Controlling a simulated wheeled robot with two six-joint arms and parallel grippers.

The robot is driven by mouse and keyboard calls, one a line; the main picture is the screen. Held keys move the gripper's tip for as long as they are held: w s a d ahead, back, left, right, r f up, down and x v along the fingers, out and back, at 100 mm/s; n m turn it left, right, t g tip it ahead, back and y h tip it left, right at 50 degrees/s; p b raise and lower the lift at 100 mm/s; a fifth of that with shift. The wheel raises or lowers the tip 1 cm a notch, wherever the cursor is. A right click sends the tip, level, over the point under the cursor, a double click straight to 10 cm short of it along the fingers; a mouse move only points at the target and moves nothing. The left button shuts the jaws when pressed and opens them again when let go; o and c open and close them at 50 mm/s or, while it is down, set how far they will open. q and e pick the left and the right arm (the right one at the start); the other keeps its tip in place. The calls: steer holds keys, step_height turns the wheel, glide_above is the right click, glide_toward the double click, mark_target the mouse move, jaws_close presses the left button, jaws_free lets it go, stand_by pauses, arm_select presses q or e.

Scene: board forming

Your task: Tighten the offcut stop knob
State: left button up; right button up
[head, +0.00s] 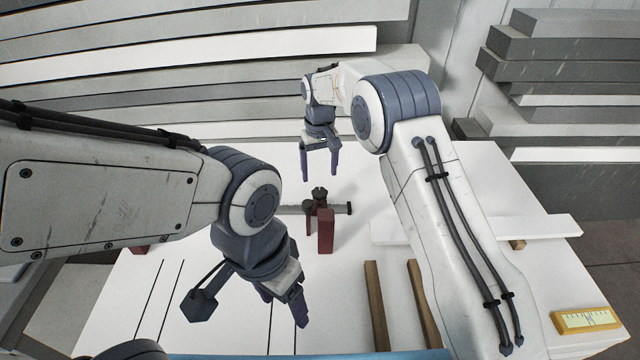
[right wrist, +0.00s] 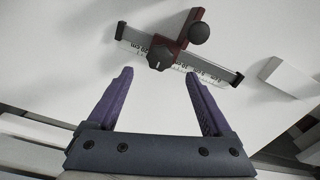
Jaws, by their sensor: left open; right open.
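The offcut stop is a dark red block (head: 325,232) on a short rail near the middle of the white table. Dark knobs (head: 319,193) show at its far end. In the right wrist view, the red stop (right wrist: 184,36) sits across the marked scale rail (right wrist: 212,70), with one round dark knob (right wrist: 199,33) and a second dark knob (right wrist: 160,57). My right gripper (head: 319,178) is open and empty, pointing down above and behind the stop. In the right wrist view, the second knob appears just beyond the gap between its fingertips (right wrist: 158,73). My left gripper (head: 250,307) is open and empty, nearer and left of the stop.
Two brown wooden strips (head: 375,305) lie on the table in front of the stop. A white board (head: 545,227) and a yellow gauge (head: 586,320) are at the right. Long boards (head: 200,52) are stacked behind. Bare table surrounds the stop.

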mark_target(319, 192)
steer(key=shift+r, duration=1.95)
steer(key=s+a+r+n, duration=0.1)
steer(key=s+a+r, duration=0.1)
steer(key=s+r, duration=0.5)
steer(key=s+a+r+n, duration=0.1)
steer(key=s+a+r, duration=0.1)
steer(key=s, duration=0.8)
steer(key=s+d+n, duration=0.1)
steer(key=s+d, duration=0.2)
steer(key=s, duration=0.8)
steer(key=s+d+f+n+y+p, duration=0.1)
steer(key=s+d, duration=0.3)
steer(key=s, duration=0.7)
steer(key=shift+s+d+f, duration=0.2)
steer(key=shift+s+f, duration=0.1)
steer(key=shift+s, duration=0.05)
